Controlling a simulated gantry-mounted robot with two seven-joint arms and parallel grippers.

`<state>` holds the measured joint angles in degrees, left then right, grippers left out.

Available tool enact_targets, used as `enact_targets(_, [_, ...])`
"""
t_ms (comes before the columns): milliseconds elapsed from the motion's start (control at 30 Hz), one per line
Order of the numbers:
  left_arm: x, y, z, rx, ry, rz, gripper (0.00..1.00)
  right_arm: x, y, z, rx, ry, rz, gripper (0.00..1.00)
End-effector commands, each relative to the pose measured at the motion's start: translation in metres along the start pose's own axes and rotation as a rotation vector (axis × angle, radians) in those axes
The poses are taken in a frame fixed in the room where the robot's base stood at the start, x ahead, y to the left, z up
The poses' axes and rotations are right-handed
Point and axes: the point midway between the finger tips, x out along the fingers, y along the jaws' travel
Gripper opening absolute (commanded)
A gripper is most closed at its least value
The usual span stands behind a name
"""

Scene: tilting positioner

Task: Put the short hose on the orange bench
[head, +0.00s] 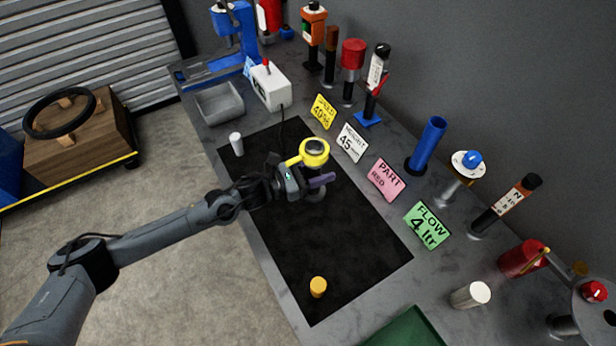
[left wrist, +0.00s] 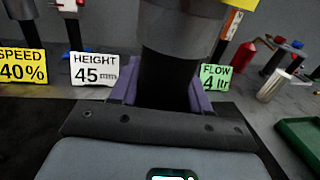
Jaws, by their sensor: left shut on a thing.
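My left gripper (head: 318,182), with purple fingers, is shut on a dark upright piece (left wrist: 168,75) above the black mat. In the left wrist view this piece stands between the purple fingers, with a wider grey collar (left wrist: 180,28) above. In the head view a yellow ring (head: 318,160) with a grey centre shows just above the fingers. I cannot tell whether this piece is the short hose. I see no clear hose elsewhere and no orange bench; the bench (head: 222,121) here is grey. My right gripper is not in view.
Signs, including a green one (head: 427,225), and several upright devices line the back. A green tray (head: 408,330) is at the front. The mat's lower part is mostly clear.

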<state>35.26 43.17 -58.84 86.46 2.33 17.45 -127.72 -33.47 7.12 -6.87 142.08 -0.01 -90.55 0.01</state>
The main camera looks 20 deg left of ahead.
Motion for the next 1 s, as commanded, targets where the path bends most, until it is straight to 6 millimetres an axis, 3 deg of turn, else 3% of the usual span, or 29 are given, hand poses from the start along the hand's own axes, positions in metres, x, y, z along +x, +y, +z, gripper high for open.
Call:
enact_targets(100, [-0.010, 0.016, -0.009, 0.002, -0.003, 0.002, 0.00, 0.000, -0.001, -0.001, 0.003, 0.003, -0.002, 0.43])
enact_targets(300, [-0.019, 0.030, -0.019, 0.002, -0.005, 0.000, 0.00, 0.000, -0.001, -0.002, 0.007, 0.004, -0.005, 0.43])
enact_targets(467, [-0.020, 0.032, -0.024, 0.001, -0.005, 0.000, 0.00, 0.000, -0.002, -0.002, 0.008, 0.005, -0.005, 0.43])
enact_targets(800, [-0.020, 0.032, -0.059, 0.001, -0.005, 0.000, 0.00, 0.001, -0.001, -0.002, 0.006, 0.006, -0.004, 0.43])
enact_targets(1000, [-0.020, 0.032, -0.061, 0.002, -0.005, 0.000, 0.00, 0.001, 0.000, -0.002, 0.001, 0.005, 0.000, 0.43])
